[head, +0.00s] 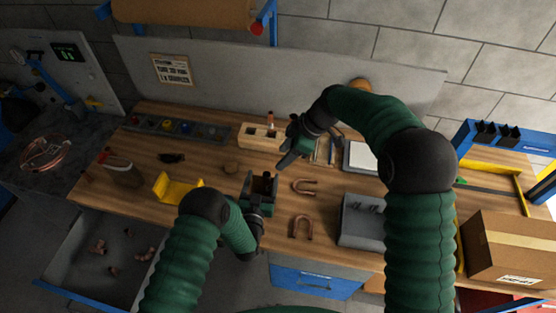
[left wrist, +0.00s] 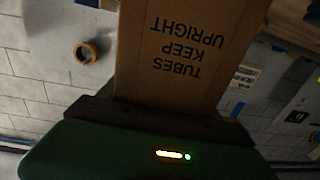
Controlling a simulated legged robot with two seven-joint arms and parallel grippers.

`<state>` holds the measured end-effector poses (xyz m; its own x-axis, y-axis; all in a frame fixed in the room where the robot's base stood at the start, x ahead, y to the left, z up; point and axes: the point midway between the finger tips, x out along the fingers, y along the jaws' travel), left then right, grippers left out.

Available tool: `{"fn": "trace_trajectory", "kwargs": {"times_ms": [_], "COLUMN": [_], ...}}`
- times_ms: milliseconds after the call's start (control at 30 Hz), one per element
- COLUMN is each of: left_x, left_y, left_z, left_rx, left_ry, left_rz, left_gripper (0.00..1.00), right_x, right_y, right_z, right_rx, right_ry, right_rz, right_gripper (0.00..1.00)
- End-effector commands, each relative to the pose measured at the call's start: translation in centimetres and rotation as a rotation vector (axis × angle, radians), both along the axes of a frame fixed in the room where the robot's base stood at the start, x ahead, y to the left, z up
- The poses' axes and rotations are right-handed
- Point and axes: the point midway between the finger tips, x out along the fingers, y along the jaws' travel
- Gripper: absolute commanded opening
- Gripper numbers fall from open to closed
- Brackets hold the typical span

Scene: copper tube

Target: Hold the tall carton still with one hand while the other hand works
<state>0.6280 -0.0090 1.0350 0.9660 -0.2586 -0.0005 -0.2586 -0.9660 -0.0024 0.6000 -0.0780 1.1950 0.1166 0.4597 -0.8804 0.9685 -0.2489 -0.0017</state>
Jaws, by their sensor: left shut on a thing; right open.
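The tall brown carton (left wrist: 185,50) fills the middle of the left wrist view and bears the words "TUBES KEEP UPRIGHT". In the head view, its dark open top (head: 264,180) shows in front of my left arm. My left gripper (head: 259,194) is shut on the carton; its dark fingers also span the carton in the left wrist view (left wrist: 165,118). My right gripper (head: 284,158) is open, pointing down to the left, behind and slightly right of the carton and apart from it. I cannot make out what is inside the carton.
A wooden block (head: 250,141) with an upright tube stands behind the carton. Two copper U-bends (head: 303,187) lie to its right, near a grey tray (head: 350,234). A yellow cradle (head: 172,187) is left. A cardboard box (head: 509,250) stands far right.

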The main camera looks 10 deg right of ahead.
Motion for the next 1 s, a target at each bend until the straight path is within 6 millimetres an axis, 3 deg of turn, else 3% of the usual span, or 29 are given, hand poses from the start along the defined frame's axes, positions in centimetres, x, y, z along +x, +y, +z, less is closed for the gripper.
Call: {"fn": "trace_trajectory", "kwargs": {"times_ms": [267,300,467,800,1000], "left_x": [0.0,0.0,0.0,-0.3,-3.8], "left_y": [0.0,0.0,0.0,0.0,0.9], "left_z": [0.0,0.0,0.0,0.0,-0.2], "left_rx": [0.000,0.000,0.000,0.000,0.002], "left_ry": [0.000,0.000,0.000,0.001,0.006], "left_rz": [0.000,0.000,0.000,-0.001,-0.001], "left_gripper": [0.32,0.76,0.97,0.98,0.98], "right_x": [0.0,0.0,0.0,0.0,0.0], "right_y": [0.0,0.0,0.0,0.0,0.0], "right_z": [0.0,0.0,0.0,0.0,0.0], "right_rx": [0.000,0.000,0.000,0.001,0.001], "right_ry": [0.000,0.000,0.000,-0.001,-0.001], "right_rz": [0.000,0.000,0.000,0.000,0.000], "right_gripper": [0.50,0.50,0.50,0.50,0.50]}}
